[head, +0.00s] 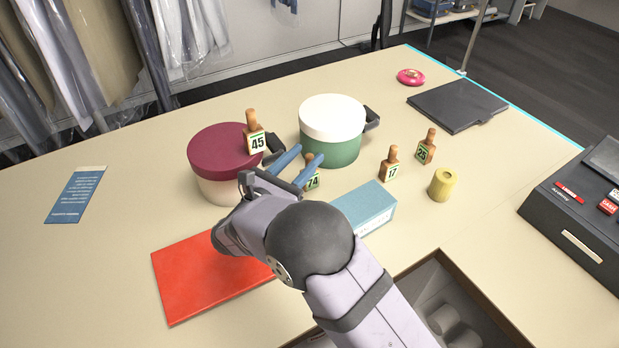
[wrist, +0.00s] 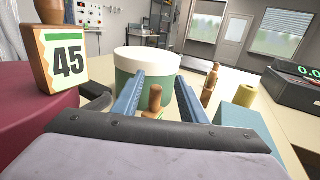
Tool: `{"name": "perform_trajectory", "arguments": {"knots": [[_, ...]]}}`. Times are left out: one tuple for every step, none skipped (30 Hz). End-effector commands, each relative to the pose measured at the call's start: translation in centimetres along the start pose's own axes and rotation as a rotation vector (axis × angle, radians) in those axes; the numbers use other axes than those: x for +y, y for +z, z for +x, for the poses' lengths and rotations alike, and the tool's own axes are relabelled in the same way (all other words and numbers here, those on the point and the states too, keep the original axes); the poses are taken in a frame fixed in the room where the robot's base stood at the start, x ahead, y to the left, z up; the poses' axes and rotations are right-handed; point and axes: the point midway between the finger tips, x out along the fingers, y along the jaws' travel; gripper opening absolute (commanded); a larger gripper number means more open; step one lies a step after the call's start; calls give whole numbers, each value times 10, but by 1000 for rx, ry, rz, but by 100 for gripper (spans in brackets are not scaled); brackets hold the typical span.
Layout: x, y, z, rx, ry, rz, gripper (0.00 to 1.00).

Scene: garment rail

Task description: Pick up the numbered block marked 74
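The block marked 74 (head: 312,181) stands on the table in front of the green pot, partly hidden behind my gripper in the head view. It has a wooden knob on top and a green-edged number label. In the wrist view its knob (wrist: 155,98) shows between my fingers, with its number not readable there. My gripper (head: 309,153) is open, its two blue fingers apart and pointing toward the green pot. Nothing is held. I cannot tell whether the fingers reach around the knob or stay short of it.
Block 45 (head: 257,141) stands on the maroon-lidded pot (head: 213,150), close left. The green pot (head: 340,150) is behind. A blue box (head: 366,208) is close right. Blocks 17 (head: 391,168) and 25 (head: 427,150) and a yellow cylinder (head: 442,186) stand farther right. A red folder (head: 205,275) lies in front.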

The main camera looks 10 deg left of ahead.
Motion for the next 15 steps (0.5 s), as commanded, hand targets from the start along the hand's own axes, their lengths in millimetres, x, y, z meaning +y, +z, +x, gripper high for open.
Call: {"name": "perform_trajectory", "arguments": {"knots": [[10,-10,-6,-15,28,-21,39],[7,-17,-4,-11,20,-18,39],[6,-24,-3,-11,19,-17,39],[6,-29,-3,-10,18,-16,39],[5,-34,-3,-10,18,-15,39],[5,-39,-2,-10,17,-14,39],[5,-42,-2,-10,17,-13,39],[5,-44,-2,-10,16,-11,39],[5,-47,-2,-10,16,-9,39],[5,-48,-2,-10,16,-9,39],[5,-49,-2,-10,16,-9,39],[5,-50,-2,-10,15,-8,39],[4,-50,-2,-9,15,-8,39],[4,-50,-1,-9,15,-8,39],[4,-50,0,-9,14,-8,39]]}}
